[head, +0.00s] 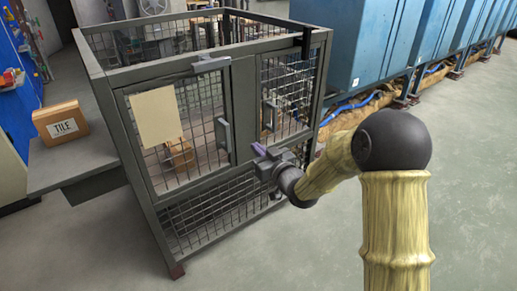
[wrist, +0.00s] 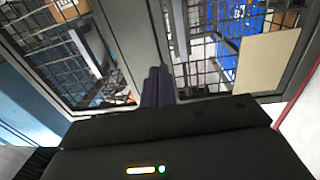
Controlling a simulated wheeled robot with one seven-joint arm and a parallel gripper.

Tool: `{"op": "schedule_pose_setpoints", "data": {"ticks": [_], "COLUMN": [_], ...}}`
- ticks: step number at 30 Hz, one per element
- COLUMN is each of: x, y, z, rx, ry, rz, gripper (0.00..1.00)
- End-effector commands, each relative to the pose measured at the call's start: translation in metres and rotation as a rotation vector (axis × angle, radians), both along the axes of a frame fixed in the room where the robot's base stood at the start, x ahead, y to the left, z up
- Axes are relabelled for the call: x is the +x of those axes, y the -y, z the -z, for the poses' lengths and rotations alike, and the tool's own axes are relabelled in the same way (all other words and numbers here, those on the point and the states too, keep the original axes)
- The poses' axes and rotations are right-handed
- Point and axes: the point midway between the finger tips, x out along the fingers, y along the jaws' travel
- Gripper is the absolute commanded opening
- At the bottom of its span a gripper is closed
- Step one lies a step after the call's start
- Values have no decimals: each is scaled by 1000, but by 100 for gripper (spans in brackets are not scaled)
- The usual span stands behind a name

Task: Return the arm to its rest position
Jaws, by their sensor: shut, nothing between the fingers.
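My gripper (head: 259,150) is at the end of my outstretched arm, in front of the mesh cage (head: 243,110). In the wrist view its dark purple fingers (wrist: 158,86) are together with nothing between them. They point toward the frame post between the two mesh door panels. In the head view a grey door handle (head: 222,134) is just left of the gripper and another handle (head: 269,115) is above it. I cannot tell whether the fingertips touch the post. Both door panels look closed.
A box labelled TILE (head: 61,123) sits on a grey bench (head: 75,165) at the left. A blank tan sheet (head: 157,116) hangs on the left mesh panel. Blue cabinets (head: 375,45) line the back right, with blue hoses at their base. The floor at the right is clear.

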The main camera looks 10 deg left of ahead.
Motion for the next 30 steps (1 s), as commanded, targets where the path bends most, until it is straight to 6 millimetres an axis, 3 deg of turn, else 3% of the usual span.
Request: {"op": "schedule_pose_setpoints", "data": {"ticks": [5, 8, 11, 16, 20, 24, 30], "x": [0, 0, -2, -22, -53, -101, -178], "y": [2, 14, 38, 104, 157, 209, 258], "z": [0, -2, 0, 7, 13, 17, 18], "rx": [-8, -46, -120, -280, -378, -454, -502], "ry": [-6, -37, -111, -312, -491, -698, -976], "rz": [6, 35, 95, 246, 360, 470, 578], "gripper": [0, 0, 0, 0, 0, 0, 0]}}
